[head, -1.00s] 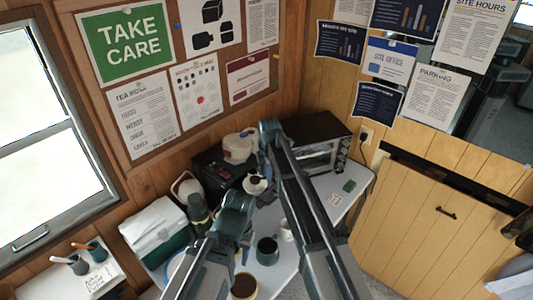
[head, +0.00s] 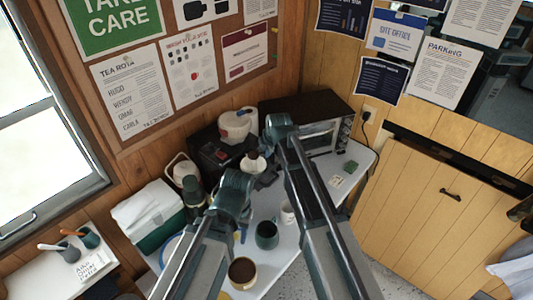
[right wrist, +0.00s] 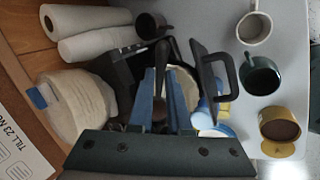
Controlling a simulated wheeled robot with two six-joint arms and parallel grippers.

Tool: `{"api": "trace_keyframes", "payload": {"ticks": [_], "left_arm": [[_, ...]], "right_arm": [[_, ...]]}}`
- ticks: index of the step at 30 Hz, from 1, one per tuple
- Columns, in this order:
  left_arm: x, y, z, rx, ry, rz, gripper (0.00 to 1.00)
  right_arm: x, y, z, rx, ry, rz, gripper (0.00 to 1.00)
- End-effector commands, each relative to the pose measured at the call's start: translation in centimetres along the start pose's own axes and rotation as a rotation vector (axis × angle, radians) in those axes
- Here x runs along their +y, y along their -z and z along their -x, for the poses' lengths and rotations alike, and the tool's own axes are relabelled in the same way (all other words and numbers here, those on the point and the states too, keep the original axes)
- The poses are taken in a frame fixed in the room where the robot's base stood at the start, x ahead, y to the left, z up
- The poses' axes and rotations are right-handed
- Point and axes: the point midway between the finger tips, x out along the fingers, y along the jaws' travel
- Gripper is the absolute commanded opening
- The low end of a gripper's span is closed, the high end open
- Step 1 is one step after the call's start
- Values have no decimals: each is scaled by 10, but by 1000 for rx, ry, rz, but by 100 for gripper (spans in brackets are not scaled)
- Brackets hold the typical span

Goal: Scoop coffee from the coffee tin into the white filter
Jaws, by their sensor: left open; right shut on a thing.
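The coffee tin (head: 242,271) is yellow, open and full of brown coffee, at the near end of the white worktop. It also shows at the right of the right wrist view (right wrist: 280,126). The white filter (head: 253,164) stands further back, partly hidden by my arms; a pale round rim behind my right finger (right wrist: 185,86) looks like it. My right gripper (head: 277,126) is shut on a dark scoop (right wrist: 160,60), well away from the tin; I cannot tell whether the scoop holds coffee. My left gripper (head: 236,183) is open, lower and nearer, with its fingertips hard to make out.
A green mug (head: 266,235) and a white mug (head: 288,213) stand beside the tin. A white kettle (head: 235,126) and a dark oven (head: 310,115) stand at the back. A green-and-white box (head: 150,213) is at the left. The worktop's right end is fairly clear.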

Motion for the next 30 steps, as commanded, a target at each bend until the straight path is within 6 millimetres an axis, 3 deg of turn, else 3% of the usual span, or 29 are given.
{"api": "trace_keyframes", "payload": {"ticks": [1, 18, 30], "left_arm": [[1, 1, -12, 0, 0, -2, 46], [7, 4, -77, 0, 1, -2, 46], [10, 6, -104, 0, 1, -1, 46]], "right_arm": [[-9, 0, -5, 0, -36, 0, 0], [-17, 0, -12, 0, -419, 1, 0], [-16, 0, -11, 1, -580, 0, 0]]}}
